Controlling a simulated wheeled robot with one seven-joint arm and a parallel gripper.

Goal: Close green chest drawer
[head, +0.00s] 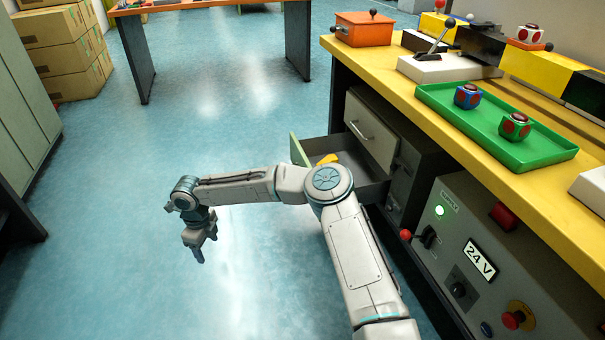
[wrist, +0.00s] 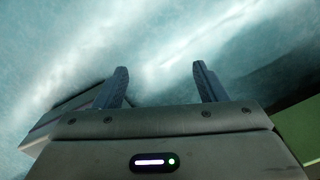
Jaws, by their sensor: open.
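The green chest drawer (head: 299,151) is pulled out from the grey chest under the yellow workbench in the head view. Its green front faces left, and a yellow thing (head: 327,159) lies inside. My arm hides part of the drawer. My gripper (head: 198,252) hangs to the left of the drawer front, apart from it, over the blue floor. In the wrist view my gripper (wrist: 160,85) is open with nothing between its fingers. A green surface shows at the right edge of the wrist view; I cannot tell for certain what it is.
Above the open drawer is a white drawer front (head: 371,133) with a handle, shut. The yellow workbench (head: 400,88) carries a green tray (head: 537,150) with buttoned cubes. A control panel (head: 490,265) stands at the right. The floor left of my gripper is clear.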

